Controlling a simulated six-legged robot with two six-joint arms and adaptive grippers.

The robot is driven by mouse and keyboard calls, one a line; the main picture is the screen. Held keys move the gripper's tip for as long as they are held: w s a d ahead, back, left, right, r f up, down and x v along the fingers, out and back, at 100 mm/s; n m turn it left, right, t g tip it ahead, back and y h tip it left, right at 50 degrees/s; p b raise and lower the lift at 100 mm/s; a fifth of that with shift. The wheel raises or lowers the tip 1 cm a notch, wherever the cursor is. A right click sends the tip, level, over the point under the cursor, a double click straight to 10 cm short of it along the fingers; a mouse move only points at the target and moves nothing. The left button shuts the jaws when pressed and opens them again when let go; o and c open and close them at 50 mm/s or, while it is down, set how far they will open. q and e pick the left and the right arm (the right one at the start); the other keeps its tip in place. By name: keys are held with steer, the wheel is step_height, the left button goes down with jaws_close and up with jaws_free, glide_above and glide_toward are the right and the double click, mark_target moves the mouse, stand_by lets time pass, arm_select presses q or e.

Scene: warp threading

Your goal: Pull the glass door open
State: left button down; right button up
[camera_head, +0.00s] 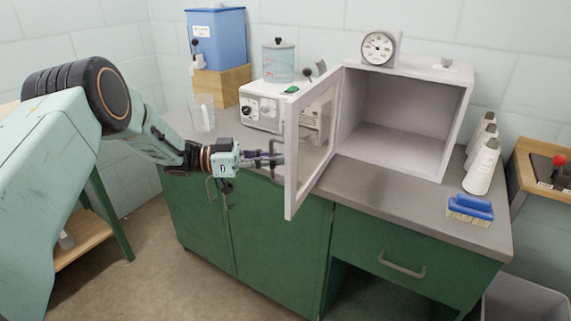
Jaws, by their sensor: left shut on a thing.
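The glass door (315,130) has a pale frame and stands swung well open, toward me and to the left of its cabinet. The pale box-shaped cabinet (453,125) sits on the grey counter, and its inside looks empty. My left gripper (276,159) comes in from the left and is shut on the door handle (273,150) at the door's outer side. The fingertips are small here and partly merge with the handle. My right gripper is not in view.
The grey counter (395,190) stands on green cabinets. A blue brush (470,208) and white bottles (483,168) are at its right. A glass beaker (202,113), a white instrument (262,105) and a blue tank (217,40) are behind at left. A dial gauge (379,47) tops the cabinet.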

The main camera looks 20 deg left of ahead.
arm_select(q)
steer(key=shift+s+a+f, duration=0.1)
steer(key=shift+a+f, duration=0.15)
steer(key=shift+a, duration=0.2)
steer(key=shift+d+r, duration=0.15)
steer(key=shift+a, duration=0.3)
steer(key=c, duration=1.5)
jaws_free()
steer(key=shift+s+d+r, duration=0.1)
steer(key=shift+r, duration=0.05)
steer(key=shift+o, duration=0.3)
steer(key=shift+w, duration=0.25)
steer(key=v, duration=1.2)
